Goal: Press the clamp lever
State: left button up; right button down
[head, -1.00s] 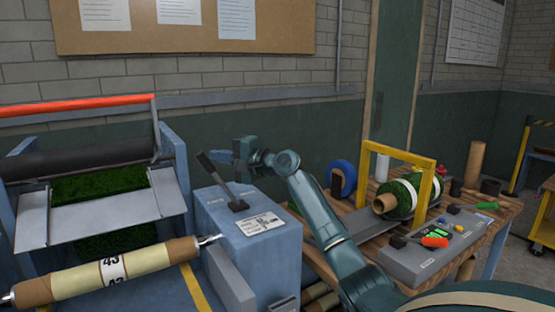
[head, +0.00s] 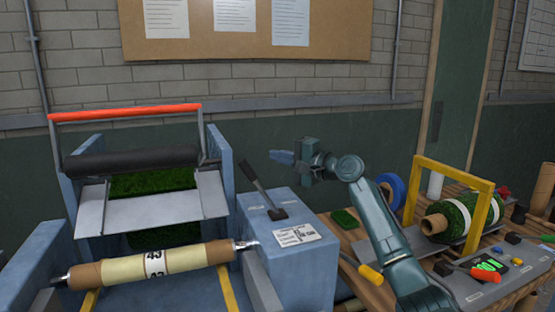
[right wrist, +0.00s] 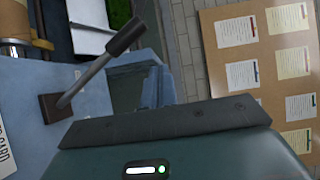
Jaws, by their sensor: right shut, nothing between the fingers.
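The clamp lever (head: 258,185) is a grey bar with a dark grip, tilted up and to the left from a dark base on the blue box (head: 305,262). In the right wrist view, the lever (right wrist: 88,76) runs up to its dark grip (right wrist: 127,36). My right gripper (head: 272,155) is shut and empty, pointing left above the box. Its tips appear right of the lever's grip, with a gap in the picture. Its blue fingers show in the right wrist view (right wrist: 158,88), partly hidden by the gripper body. My left gripper is not in view.
Left of the box are a roller machine with a red bar (head: 125,112) and a cream roll (head: 150,264). At right, a wooden bench holds a yellow frame (head: 476,180), a turf roll (head: 458,215), blue tape (head: 393,190) and a grey control panel (head: 490,285).

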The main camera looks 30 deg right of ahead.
pick_arm(q)
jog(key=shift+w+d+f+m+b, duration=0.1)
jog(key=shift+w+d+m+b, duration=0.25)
jog(key=shift+b, duration=0.5)
pick_arm(e)
jog(key=s+d+r, duration=0.2)
jog(key=s, duration=0.5)
jog(key=shift+s+r, duration=0.15)
jog(key=shift+s, duration=0.25)
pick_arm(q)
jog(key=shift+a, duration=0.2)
